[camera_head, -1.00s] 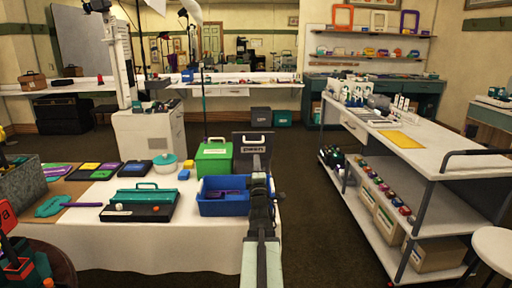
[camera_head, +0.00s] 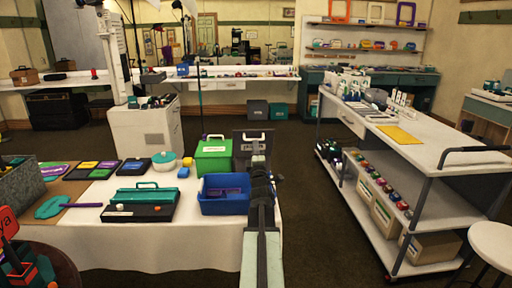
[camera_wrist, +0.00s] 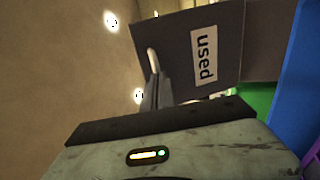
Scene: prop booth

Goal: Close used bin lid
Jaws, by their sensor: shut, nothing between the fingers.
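The used bin is a blue open box (camera_head: 225,203) on the white-covered table in the head view, with purple items inside. Its dark grey lid (camera_head: 240,150) stands open and upright at the back. My gripper (camera_head: 259,150) is shut and empty, at the lid's right side in the head view. My arm hides part of the bin's right edge.
A green box (camera_head: 213,158) stands behind the bin. A black-and-teal case (camera_head: 140,205) and a teal pot (camera_head: 164,161) are to its left. A white cart (camera_head: 420,160) stands right, with open floor between it and the table (camera_head: 120,250).

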